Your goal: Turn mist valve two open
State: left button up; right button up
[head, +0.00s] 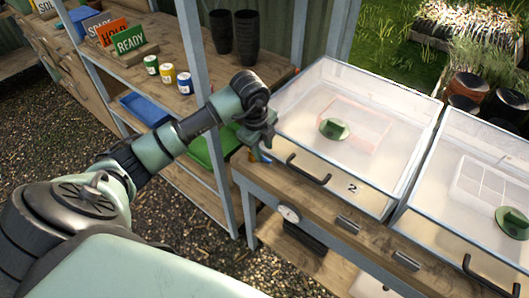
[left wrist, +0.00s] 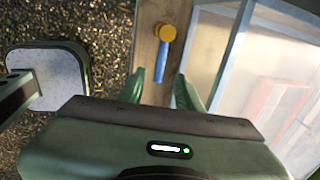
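Mist valve two appears in the left wrist view as an orange round hub (left wrist: 166,32) with a blue lever (left wrist: 161,62) pointing down the picture towards my gripper. In the head view, small blue and orange parts of it (head: 265,158) show at the left end of the bench, beside the clear box marked 2 (head: 375,198). My left gripper (head: 262,143) is just above them and hides most of the valve. In the left wrist view my left gripper (left wrist: 175,80) has its green fingers apart, with the lever's end close to the left finger; contact cannot be told. My right gripper is out of view.
Box 2 has a black handle (head: 308,170) and a green round vent (head: 334,129). A second clear box (head: 470,225) stands to its right. A gauge (head: 289,214) sits on the bench front. A shelf post (head: 205,110) stands close behind my left arm.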

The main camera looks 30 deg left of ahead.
aim_at(265, 158)
pick_arm(q)
jog(key=shift+w+f, duration=0.2)
jog(key=shift+f, duration=0.7)
jog(key=shift+w+f, duration=0.15)
jog(key=shift+f, duration=0.75)
grip_shut()
